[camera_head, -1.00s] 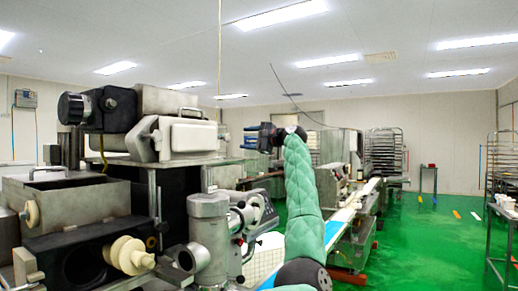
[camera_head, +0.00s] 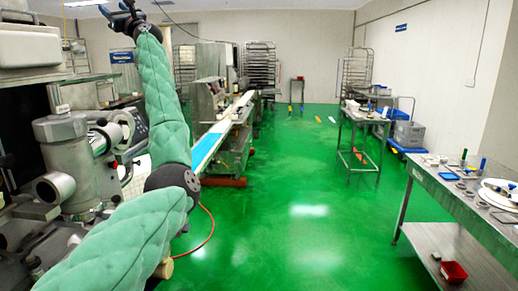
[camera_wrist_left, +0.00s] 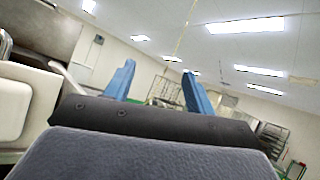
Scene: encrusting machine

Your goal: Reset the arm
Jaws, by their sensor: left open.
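My left arm, in a green padded cover, rises from the bottom left of the head view. It bends at a dark elbow joint and reaches up in front of the machine. My left gripper (camera_head: 122,8) is at its top end, raised near the upper edge of the picture. In the left wrist view its two blue fingers (camera_wrist_left: 160,88) stand apart with nothing between them. The encrusting machine (camera_head: 65,150) stands at the left, partly hidden by my arm. My right gripper is not in view.
A conveyor (camera_head: 212,140) with a blue and white belt runs behind my arm. A steel table (camera_head: 425,178) with small items stands at the right, with a red bin (camera_head: 453,272) on its lower shelf. A smaller table (camera_head: 350,120) stands farther back. The green floor (camera_head: 310,215) between is clear.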

